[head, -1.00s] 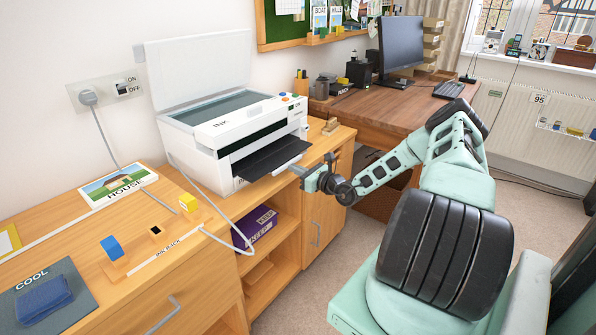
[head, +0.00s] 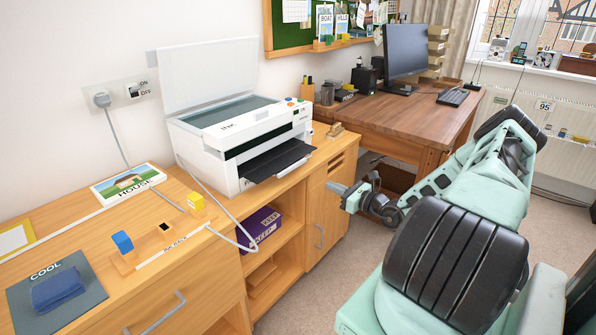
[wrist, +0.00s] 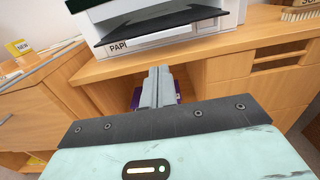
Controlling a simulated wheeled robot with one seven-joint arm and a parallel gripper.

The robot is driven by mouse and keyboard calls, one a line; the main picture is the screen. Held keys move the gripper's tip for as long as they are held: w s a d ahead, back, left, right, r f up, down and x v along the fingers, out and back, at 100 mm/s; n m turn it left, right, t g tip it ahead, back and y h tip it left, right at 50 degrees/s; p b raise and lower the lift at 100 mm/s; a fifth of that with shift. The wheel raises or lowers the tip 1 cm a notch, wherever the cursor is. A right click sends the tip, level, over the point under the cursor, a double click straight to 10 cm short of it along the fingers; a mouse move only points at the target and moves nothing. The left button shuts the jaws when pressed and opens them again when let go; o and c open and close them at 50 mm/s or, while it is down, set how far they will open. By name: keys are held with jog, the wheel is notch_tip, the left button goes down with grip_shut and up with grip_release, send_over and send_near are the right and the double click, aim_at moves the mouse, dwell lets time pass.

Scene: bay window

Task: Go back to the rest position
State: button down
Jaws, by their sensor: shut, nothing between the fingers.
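My gripper (head: 337,188) is in front of the cabinet, to the right of and below the printer's output tray, apart from both. In the wrist view my gripper (wrist: 157,77) has its two fingers pressed together with nothing between them. The white printer (head: 240,130) stands on the wooden cabinet with its lid raised. Its black output tray (head: 273,160) sticks out at the front and also shows in the wrist view (wrist: 160,22).
The wooden desk (head: 395,124) with a monitor (head: 405,55) stands behind my arm. A purple box (head: 260,226) sits in the open shelf under the printer. An ink rack (head: 165,238) and a blue cloth (head: 55,290) lie on the left counter. Carpet (head: 335,270) is clear in front.

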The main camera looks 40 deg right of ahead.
jog(key=shift+s, duration=0.1)
jog(key=w+a+r+n+g+y+p, duration=0.1)
jog(key=w+a+r+n+g+y, duration=0.2)
jog(key=a, duration=0.4)
jog(key=a+r+n+g+y, duration=0.1)
jog(key=a+r+n+y, duration=0.25)
jog(key=a+n, duration=0.2)
jog(key=w+a+r+n+g+y+p, duration=0.1)
jog(key=w+a+r+n+g+y, duration=0.15)
jog(key=a, duration=0.45)
jog(key=s+a+r+n+g+y+p, duration=0.1)
jog(key=s+a+r+n+g, duration=0.1)
jog(key=a+n+g, duration=0.45)
jog(key=s+a+r+n+g+y, duration=0.1)
jog(key=s+a+r+n+g, duration=0.15)
jog(key=a, duration=0.65)
jog(key=s+a+r+n+g+h+p, duration=0.1)
jog(key=s+a+r+n+h+p, duration=0.1)
jog(key=s+a+r+n+h, duration=0.4)
jog(key=s+a+r+n+g+h+p, duration=0.1)
jog(key=s+a+r+n+h, duration=0.5)
jog(key=s+n, duration=1)
jog(key=s+a+r+p, duration=0.1)
jog(key=s+a+r, duration=0.1)
jog(key=a, duration=0.1)
jog(key=shift+a+n, duration=0.3)
jog(key=shift+a, duration=0.05)
jog(key=shift+w+g, duration=0.15)
jog(key=shift+g, duration=0.1)
